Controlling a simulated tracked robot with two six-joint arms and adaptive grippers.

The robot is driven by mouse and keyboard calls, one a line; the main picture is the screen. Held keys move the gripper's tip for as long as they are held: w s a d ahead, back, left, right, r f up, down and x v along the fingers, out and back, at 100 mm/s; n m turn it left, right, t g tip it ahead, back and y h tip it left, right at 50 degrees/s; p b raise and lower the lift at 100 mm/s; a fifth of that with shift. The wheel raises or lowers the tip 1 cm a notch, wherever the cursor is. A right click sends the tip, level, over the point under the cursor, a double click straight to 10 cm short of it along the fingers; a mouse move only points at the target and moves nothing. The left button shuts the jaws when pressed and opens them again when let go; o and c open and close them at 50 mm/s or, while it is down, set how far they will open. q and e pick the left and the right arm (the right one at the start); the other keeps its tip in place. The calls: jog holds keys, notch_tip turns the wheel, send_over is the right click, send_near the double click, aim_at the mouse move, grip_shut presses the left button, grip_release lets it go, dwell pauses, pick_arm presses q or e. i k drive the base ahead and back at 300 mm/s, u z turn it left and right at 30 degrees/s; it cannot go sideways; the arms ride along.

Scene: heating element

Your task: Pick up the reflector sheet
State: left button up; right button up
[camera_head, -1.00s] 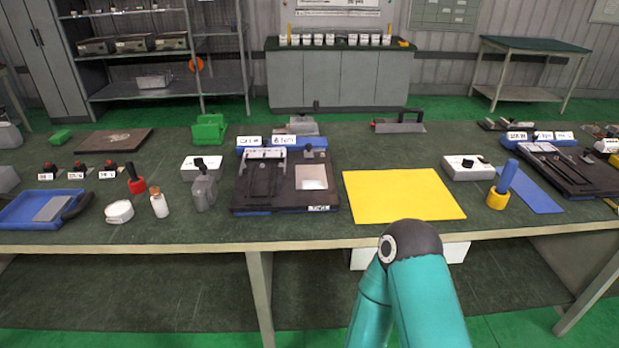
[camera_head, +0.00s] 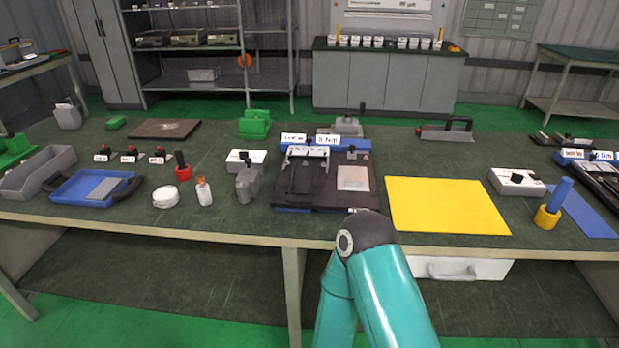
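Two flat sheets could be the reflector sheet; I cannot tell which. One grey sheet (camera_head: 104,188) lies in a blue tray (camera_head: 67,195) with dark handles at the left of the bench. A small pale silvery sheet (camera_head: 353,178) lies on the right part of a black fixture (camera_head: 327,197) near the middle. Both are flat and nothing grips them. One of my teal arms rises from the bottom centre, its dark joint in front of the bench edge. Neither gripper is in view.
A yellow mat (camera_head: 447,205) lies right of the fixture. Near the blue tray stand a grey open bin (camera_head: 38,172), a white round tin (camera_head: 165,197), a small bottle (camera_head: 204,192) and a red-based tool (camera_head: 183,171). The front strip of the bench (camera_head: 130,222) is mostly clear.

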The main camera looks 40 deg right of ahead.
aim_at(349, 178)
jog(key=z, duration=1.25)
jog(key=i, duration=0.1)
jog(key=u, duration=2.1)
jog(key=k, duration=1.2)
jog(key=z, duration=1.15)
jog(key=i, duration=1.3)
jog(key=u, duration=0.05)
